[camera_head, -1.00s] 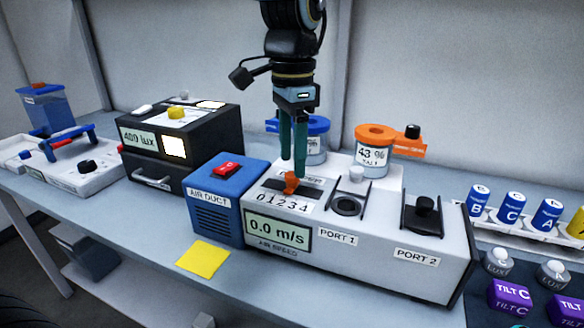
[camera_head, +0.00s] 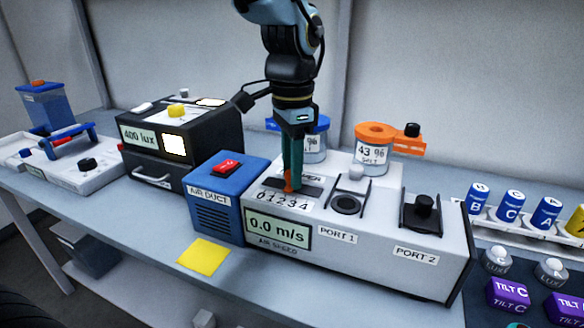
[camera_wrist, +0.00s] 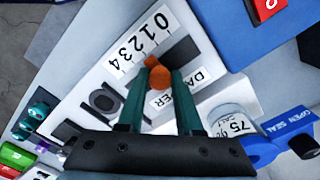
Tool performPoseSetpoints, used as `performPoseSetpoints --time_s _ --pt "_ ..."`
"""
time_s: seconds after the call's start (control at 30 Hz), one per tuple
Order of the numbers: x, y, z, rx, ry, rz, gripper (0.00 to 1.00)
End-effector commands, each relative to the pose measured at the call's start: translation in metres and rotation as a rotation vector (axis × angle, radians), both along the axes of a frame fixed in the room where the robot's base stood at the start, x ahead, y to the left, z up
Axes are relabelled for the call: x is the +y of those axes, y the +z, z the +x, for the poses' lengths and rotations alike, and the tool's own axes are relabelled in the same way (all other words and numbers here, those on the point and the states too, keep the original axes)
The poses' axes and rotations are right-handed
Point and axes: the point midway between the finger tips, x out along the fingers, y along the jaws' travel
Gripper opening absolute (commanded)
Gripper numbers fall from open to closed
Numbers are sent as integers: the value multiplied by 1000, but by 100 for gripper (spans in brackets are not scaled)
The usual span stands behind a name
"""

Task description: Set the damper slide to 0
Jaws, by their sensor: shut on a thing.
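The damper slide is an orange knob (camera_head: 288,183) in a dark slot on top of the grey air speed unit (camera_head: 370,258). The scale 0 1 2 3 4 (camera_head: 283,203) runs along the front of the slot, with 0 at the left. The knob stands near the middle of the scale; I cannot read its exact mark. My gripper (camera_head: 291,178) points down, with its green fingers shut on the knob. In the wrist view the orange knob (camera_wrist: 159,78) shows between the fingertips (camera_wrist: 160,75), beside the number strip (camera_wrist: 138,44). The display (camera_head: 278,231) reads 0.0 m/s.
The blue air duct box (camera_head: 217,212) with a red switch is left of the unit. Port 1 (camera_head: 347,204) and port 2 (camera_head: 424,209) are right of the slot. Two lidded jars, blue (camera_head: 316,125) and orange (camera_head: 376,133), stand behind. A yellow note (camera_head: 203,256) lies in front.

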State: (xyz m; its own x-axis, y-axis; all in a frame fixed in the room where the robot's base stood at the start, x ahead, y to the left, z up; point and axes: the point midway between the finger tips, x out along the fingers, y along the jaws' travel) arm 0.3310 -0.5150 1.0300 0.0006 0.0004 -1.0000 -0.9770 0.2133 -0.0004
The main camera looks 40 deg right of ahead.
Motion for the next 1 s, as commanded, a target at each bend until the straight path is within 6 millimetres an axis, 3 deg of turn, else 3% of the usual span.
performPoseSetpoints --time_s 0.2,1.0 --pt "0 0 0 0 0 0 0" --pt "0 0 0 0 0 0 0"
